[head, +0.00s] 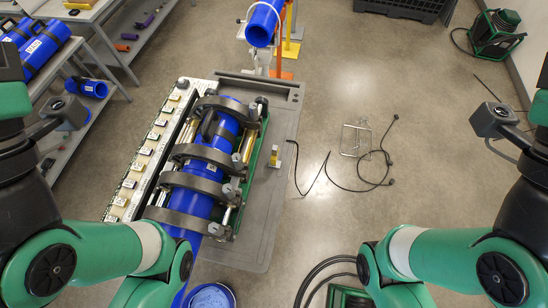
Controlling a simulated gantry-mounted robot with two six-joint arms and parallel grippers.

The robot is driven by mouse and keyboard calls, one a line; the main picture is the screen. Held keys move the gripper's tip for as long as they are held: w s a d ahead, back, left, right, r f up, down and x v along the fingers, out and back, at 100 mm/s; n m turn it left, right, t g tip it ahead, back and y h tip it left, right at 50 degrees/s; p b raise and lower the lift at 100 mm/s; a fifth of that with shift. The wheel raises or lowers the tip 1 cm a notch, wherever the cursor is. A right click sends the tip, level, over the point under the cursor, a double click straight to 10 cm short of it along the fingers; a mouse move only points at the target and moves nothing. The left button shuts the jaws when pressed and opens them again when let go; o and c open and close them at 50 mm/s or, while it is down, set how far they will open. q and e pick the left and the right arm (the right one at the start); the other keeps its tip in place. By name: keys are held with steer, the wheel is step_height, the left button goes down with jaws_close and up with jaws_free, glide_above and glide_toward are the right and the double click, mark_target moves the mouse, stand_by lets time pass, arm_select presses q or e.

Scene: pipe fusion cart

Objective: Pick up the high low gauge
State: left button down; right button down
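I cannot make out the high low gauge for certain. A small pale and yellow piece (274,156) stands on the right side of the grey cart deck, beside the clamp unit, and I cannot tell if it is the gauge. Several dark ring clamps (205,152) surround a blue pipe (228,128) on the cart. My two arms come in from the left and right edges, well apart from the cart's middle. No gripper fingertips show clearly, and nothing is visibly held.
The grey cart deck (262,215) has bare room right of the clamps. A strip of small labelled blocks (150,150) runs along its left. A wire frame (356,139) and a black cable (345,187) lie on the floor. A blue bucket (210,297) stands at the bottom.

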arm_select(q)
steer(key=c, duration=1.6)
jaws_free()
steer(key=c, duration=0.5)
jaws_free()
steer(key=shift+c, duration=0.2)
steer(key=shift+y, duration=0.3)
